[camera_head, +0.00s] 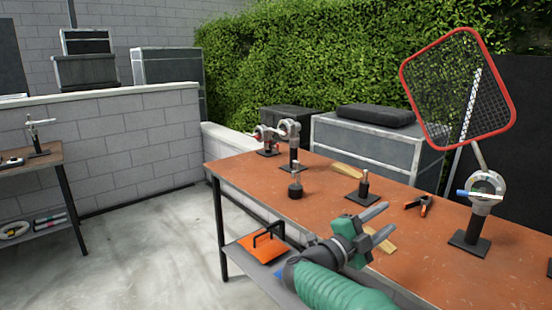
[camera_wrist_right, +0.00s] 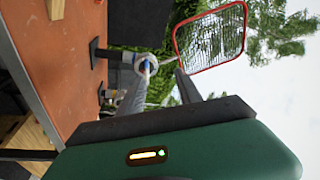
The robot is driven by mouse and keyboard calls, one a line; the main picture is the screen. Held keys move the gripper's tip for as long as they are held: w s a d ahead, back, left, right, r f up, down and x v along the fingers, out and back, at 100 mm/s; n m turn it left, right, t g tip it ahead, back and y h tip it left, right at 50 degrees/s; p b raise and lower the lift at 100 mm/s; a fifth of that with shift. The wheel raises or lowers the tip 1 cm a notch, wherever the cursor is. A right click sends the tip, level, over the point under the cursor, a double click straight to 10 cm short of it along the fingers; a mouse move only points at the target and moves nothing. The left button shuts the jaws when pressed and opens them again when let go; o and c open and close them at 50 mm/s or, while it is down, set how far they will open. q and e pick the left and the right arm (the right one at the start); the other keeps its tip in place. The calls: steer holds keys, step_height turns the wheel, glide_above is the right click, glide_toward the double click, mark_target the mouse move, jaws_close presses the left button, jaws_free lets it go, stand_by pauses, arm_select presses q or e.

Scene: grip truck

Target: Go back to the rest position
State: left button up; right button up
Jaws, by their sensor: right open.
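My right gripper (camera_head: 376,224) is above the front part of the orange-brown table (camera_head: 250,178) in the head view, fingers pointing right and apart, with nothing between them. In the right wrist view its two fingers (camera_wrist_right: 160,90) also stand apart and empty. Past them in that view are a grip head (camera_wrist_right: 146,64) on a stand and a red-framed mesh flag (camera_wrist_right: 210,38). In the head view the same red-framed flag (camera_head: 440,88) is held up by the grip head (camera_head: 486,188) on a black-based stand at the table's right. My left gripper is not in view.
On the table are another grip-head stand (camera_head: 290,142), a short pin stand (camera_head: 363,188), a small dark stand (camera_head: 295,186), an orange-black clamp (camera_head: 420,204) and wooden wedges (camera_head: 348,172). An orange plate (camera_head: 262,246) lies on the lower shelf.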

steer(key=w+a+f+n+t+y, duration=0.4)
steer(key=a+f+n+t+y, duration=0.2)
steer(key=n+y, duration=0.6)
steer(key=s+a+f+n+g+y, duration=0.35)
steer(key=s+f+n, duration=0.3)
steer(key=f, duration=0.35)
steer(key=s+d+f+n+g+y, duration=0.1)
steer(key=s+f+n+g, duration=0.15)
steer(key=s+f, duration=0.5)
steer(key=s+d+f+n+g, duration=0.1)
steer(key=s+f+g, duration=0.3)
steer(key=s, duration=0.6)
steer(key=s+d+f+n+g+y, duration=0.1)
steer(key=s+d+f+n+g, duration=0.15)
steer(key=s+f, duration=0.5)
steer(key=s+r+g+p, duration=0.1)
steer(key=s+r+p, duration=0.2)
steer(key=r+p, duration=1.9)
steer(key=shift+s+a+r, duration=0.15)
steer(key=shift+a+r, duration=0.05)
steer(key=shift+r, duration=0.45)
steer(key=shift+g+h, duration=0.25)
